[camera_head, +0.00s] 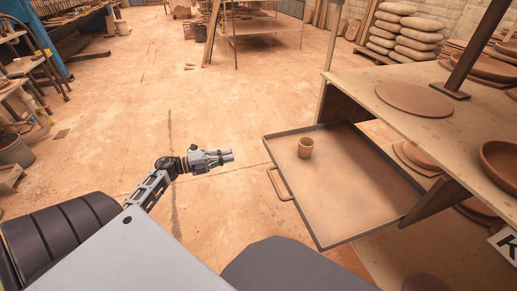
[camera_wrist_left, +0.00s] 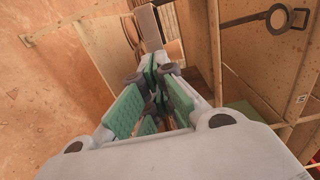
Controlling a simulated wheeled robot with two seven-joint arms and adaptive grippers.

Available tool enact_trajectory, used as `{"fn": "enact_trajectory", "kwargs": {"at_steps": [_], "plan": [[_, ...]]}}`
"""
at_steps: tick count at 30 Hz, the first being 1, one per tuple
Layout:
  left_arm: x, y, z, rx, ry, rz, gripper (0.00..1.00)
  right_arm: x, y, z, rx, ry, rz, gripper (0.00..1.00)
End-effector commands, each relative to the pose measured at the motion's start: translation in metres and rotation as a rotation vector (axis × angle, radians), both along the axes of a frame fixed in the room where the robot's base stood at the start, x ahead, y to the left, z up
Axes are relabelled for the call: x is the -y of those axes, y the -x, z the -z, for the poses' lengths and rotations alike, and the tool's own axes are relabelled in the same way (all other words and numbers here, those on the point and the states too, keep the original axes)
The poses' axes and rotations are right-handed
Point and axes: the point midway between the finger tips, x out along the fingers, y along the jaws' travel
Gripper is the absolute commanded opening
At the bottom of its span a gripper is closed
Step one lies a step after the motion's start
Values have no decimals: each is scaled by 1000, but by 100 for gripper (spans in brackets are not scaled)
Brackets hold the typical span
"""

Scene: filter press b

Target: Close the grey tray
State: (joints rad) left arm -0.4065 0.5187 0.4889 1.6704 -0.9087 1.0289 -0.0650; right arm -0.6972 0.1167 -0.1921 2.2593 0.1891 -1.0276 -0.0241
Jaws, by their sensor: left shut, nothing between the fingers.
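The grey tray (camera_head: 370,219) is pulled out from under the workbench's shelf in the head view, sticking out to the left. Its handle (camera_head: 280,184) is on its left front edge. A small clay cup (camera_head: 305,147) stands upright in the tray near its far left corner. My left gripper (camera_head: 230,156) is shut and empty, to the left of the tray and apart from the handle. In the left wrist view, the green-padded fingers of the left gripper (camera_wrist_left: 152,100) fill the middle. My right gripper is not in view.
The workbench top (camera_head: 420,95) carries a flat clay disc (camera_head: 414,99) and bowls (camera_head: 500,162), above and right of the tray. A dark post (camera_head: 480,45) rises from it. Stacked sacks (camera_head: 404,30) stand behind. The floor (camera_head: 130,110) left of the tray is clear.

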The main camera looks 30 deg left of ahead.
Motion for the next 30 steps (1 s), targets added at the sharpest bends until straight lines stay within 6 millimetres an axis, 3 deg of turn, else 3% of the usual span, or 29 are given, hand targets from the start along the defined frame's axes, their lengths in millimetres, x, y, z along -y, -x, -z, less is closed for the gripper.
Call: {"fn": "enact_trajectory", "kwargs": {"at_steps": [8, 30], "plan": [[6, -8, 0, 1, 2, 1, 0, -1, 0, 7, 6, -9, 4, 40], [57, -74, 1, 2, 2, 1, 0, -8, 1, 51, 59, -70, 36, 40]]}}
